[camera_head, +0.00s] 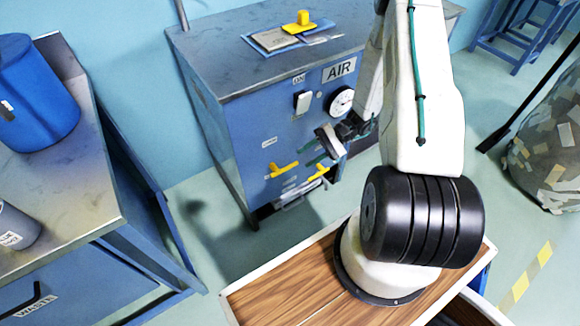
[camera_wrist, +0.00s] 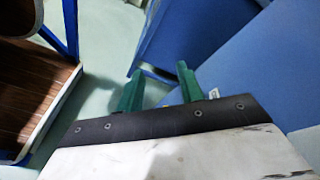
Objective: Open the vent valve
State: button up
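Two yellow valve handles are on the front of the blue AIR cabinet (camera_head: 235,140). The left handle (camera_head: 284,170) sits below a small white label whose text is too small to read surely. The right handle (camera_head: 318,173) sits just below my gripper (camera_head: 314,155). I cannot tell which one is the vent valve. My gripper's green fingers are in front of the cabinet, close to the right handle. In the wrist view my gripper (camera_wrist: 160,70) has its two green fingers apart, with nothing clearly held between them. Whether they touch the handle is hidden.
The cabinet front also carries a gauge (camera_head: 341,101) and a white switch (camera_head: 302,102). A yellow object (camera_head: 299,22) lies on papers on top. A workbench (camera_head: 75,195) with a blue container (camera_head: 36,90) stands at left. Open floor lies between bench and cabinet.

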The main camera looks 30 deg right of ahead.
notch_tip(320, 180, down, 16)
jog(key=w+d+m+t, duration=0.1)
jog(key=d+m+t, duration=0.15)
jog(key=t, duration=0.55)
jog(key=n+t+h, duration=0.2)
jog(key=h, duration=0.1)
send_near(290, 166)
jog(key=w+a+f, duration=0.2)
jog(key=x, duration=0.7)
jog(key=shift+w+r, duration=0.2)
jog(key=shift+r, duration=0.15)
grip_shut()
